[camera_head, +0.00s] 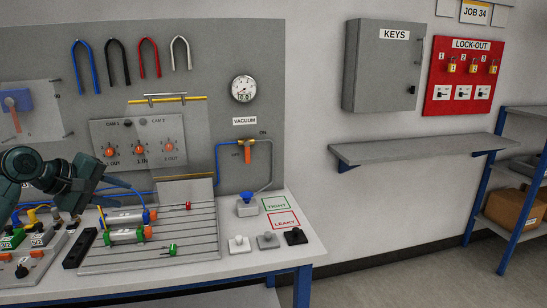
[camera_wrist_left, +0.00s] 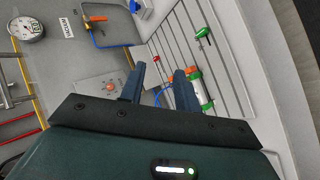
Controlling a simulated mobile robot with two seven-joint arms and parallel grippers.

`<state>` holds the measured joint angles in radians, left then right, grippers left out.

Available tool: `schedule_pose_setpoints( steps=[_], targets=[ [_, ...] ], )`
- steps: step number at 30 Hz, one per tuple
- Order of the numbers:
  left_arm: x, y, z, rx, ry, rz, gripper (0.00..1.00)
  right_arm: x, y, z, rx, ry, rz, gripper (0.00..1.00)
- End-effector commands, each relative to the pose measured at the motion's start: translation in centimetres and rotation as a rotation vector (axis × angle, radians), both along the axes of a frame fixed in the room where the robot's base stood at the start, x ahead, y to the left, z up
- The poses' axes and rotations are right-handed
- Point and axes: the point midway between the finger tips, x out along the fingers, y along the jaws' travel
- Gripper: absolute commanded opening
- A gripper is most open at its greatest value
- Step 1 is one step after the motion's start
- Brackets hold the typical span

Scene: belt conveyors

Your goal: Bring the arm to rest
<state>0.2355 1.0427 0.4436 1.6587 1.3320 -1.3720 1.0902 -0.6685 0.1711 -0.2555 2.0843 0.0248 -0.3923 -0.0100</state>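My left arm comes in from the left in the head view, with its dark green gripper (camera_head: 118,189) above the left part of the grooved grey plate (camera_head: 190,240) on the bench. In the left wrist view its two dark blue fingers (camera_wrist_left: 160,74) stand apart with nothing held between them. Cylinders with orange and green ends (camera_head: 125,236) lie on the plate below and in front of the gripper, and one also shows behind a finger in the left wrist view (camera_wrist_left: 204,104). Whether the fingers touch anything is hard to tell. My right gripper is not in view.
The grey back panel (camera_head: 225,60) carries hooks, a vacuum gauge (camera_head: 243,88) and a knob panel (camera_head: 138,142). A blue-topped valve (camera_head: 247,203) and several small knobs stand on the bench's right.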

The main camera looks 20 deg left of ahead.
Motion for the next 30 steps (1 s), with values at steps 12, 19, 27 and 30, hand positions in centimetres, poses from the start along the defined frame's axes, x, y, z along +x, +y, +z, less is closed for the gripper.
schedule_pose_setpoints(
  steps=[12, 19, 27, 30],
  targets=[
    [-9.2, -16.3, -26.0, 0.554, 0.322, -0.584, 0.32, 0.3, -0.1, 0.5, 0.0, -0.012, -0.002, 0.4],
    [-16.9, -24.6, -30.4, 0.755, 0.341, -0.879, 0.32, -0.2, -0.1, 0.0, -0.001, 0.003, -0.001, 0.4],
    [-23.7, -30.7, -29.7, 0.9, 0.323, -1.081, 0.32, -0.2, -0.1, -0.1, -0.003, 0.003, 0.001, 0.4],
    [-24.5, -31.6, -29.3, 0.943, 0.304, -1.11, 0.32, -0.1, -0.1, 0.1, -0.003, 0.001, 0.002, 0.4]
  ],
)
